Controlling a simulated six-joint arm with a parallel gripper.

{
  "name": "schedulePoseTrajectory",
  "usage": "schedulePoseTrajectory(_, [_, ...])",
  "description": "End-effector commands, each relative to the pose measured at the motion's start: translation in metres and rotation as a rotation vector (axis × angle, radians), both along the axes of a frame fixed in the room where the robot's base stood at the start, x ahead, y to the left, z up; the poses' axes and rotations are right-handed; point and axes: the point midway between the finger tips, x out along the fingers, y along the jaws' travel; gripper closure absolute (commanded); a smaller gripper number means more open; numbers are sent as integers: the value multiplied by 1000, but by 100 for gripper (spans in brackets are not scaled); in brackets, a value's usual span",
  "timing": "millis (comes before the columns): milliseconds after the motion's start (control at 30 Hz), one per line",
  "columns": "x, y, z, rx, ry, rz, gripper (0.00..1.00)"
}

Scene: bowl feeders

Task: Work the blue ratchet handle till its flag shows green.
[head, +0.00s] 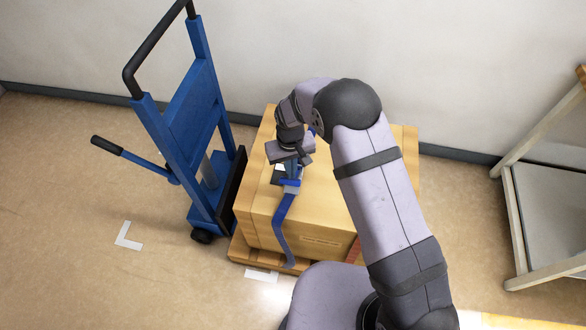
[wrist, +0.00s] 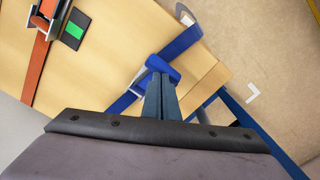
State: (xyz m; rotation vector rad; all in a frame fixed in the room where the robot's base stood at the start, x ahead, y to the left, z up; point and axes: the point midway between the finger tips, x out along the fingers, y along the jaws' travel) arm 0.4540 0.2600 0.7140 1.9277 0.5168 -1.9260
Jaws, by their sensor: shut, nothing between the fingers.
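The blue ratchet (head: 291,182) sits on a blue strap (head: 284,225) over a cardboard box (head: 330,205). In the wrist view its blue handle (wrist: 163,68) lies right at the tips of my gripper (wrist: 160,82); I cannot tell whether they touch. My gripper (head: 290,167) is shut and empty, pointing down over the ratchet. A pale plate (head: 279,167) shows beside the ratchet, but its flag colour is unclear. In the wrist view a green flag (wrist: 74,30) stands beside an orange strap (wrist: 37,55), apart from the blue one.
The box stands on a wooden pallet (head: 243,255). A blue hand truck (head: 190,115) with a black-tipped lever is close on the left. A wooden-framed rack (head: 520,225) stands at the right. White corner marks (head: 125,240) lie on open floor at the left.

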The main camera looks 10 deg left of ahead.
Motion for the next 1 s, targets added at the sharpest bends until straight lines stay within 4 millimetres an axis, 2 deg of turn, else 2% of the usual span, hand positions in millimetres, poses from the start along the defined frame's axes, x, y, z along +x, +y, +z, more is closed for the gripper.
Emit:
schedulePoseTrajectory(333, [-16, 0, -24, -1, 1, 1, 100])
schedulePoseTrajectory(767, [-18, 0, -27, 0, 0, 0, 100])
schedulePoseTrajectory(1000, [-24, 0, -41, -1, 1, 1, 100])
